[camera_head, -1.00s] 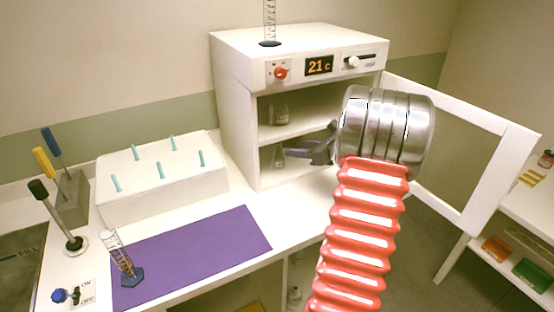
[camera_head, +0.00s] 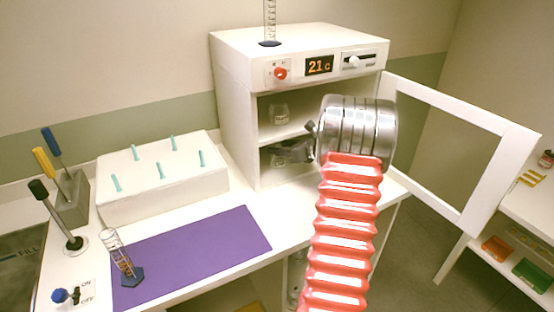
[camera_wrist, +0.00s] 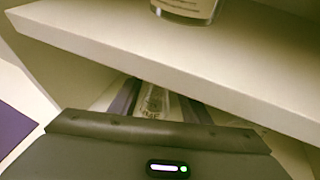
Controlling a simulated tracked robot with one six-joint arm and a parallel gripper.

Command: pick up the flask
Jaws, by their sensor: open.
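The flask (camera_wrist: 153,101) is clear glass and sits on the lower shelf of the white cabinet. In the wrist view its upper part shows between the two purple-grey fingers of my gripper. The shelf above and my gripper body hide the rest. In the head view my gripper (camera_head: 284,153) is inside the lower compartment and mostly covers the flask. The fingers are open, one on each side of the glass; I cannot tell whether they touch it.
The upper cabinet shelf (camera_wrist: 150,45) lies close above my gripper and holds a glass jar (camera_head: 279,113). The cabinet door (camera_head: 500,175) stands open at the right. A purple mat (camera_head: 200,250) with a graduated cylinder (camera_head: 121,258) lies on the counter.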

